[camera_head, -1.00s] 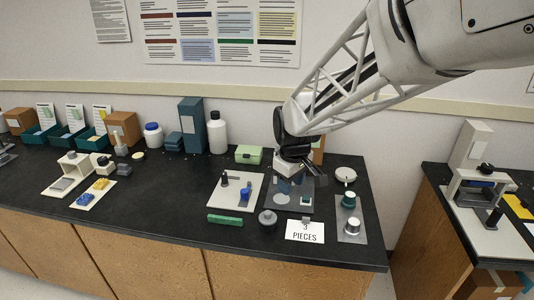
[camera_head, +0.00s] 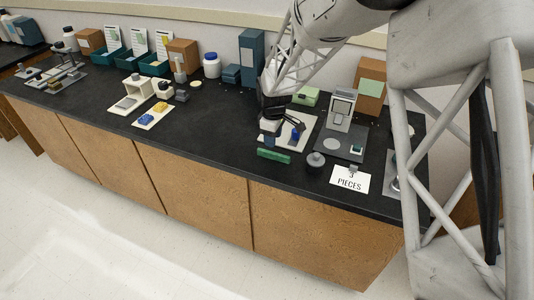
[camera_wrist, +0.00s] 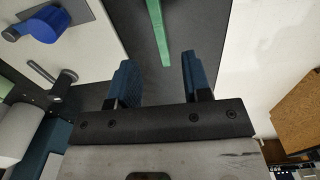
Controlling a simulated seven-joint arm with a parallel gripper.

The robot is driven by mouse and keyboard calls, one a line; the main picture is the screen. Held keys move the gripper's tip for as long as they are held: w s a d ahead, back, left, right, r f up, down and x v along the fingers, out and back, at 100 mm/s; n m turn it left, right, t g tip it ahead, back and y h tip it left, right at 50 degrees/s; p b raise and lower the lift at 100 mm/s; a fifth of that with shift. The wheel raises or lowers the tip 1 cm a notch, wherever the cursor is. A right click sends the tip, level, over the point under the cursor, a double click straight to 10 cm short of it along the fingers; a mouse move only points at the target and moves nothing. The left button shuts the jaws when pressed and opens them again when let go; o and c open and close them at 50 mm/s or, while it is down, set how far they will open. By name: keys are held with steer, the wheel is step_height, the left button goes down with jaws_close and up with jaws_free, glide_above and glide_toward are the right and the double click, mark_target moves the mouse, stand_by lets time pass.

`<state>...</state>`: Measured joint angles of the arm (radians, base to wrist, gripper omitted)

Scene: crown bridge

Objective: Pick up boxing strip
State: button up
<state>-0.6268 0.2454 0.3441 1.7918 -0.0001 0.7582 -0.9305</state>
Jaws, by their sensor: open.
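The boxing strip appears to be the green bar (camera_head: 273,155), lying flat on the black bench near its front edge. In the wrist view the green strip (camera_wrist: 157,30) runs from the top edge down toward the gap between my fingers. My gripper (camera_head: 269,143) is above and just behind the strip, at the left edge of the white plate. In the wrist view my gripper (camera_wrist: 158,68) is open, with its two blue fingers apart and nothing between them. The strip looks apart from both fingers.
The white plate (camera_head: 292,142) with a blue part stands close behind the strip. A round grey piece (camera_head: 316,160) and a "3 PIECES" card (camera_head: 349,180) lie to the right. A grey fixture (camera_head: 340,112) stands behind them. The bench left of the strip is clear.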

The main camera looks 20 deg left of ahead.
mark_target(271, 152)
steer(key=shift+a+f, duration=0.25)
steer(key=shift+a, duration=0.05)
steer(key=shift+f, duration=1.3)
steer(key=shift+d+f, duration=0.1)
steer(key=shift+f, duration=2.5)
steer(key=shift+c, duration=0.3)
jaws_close()
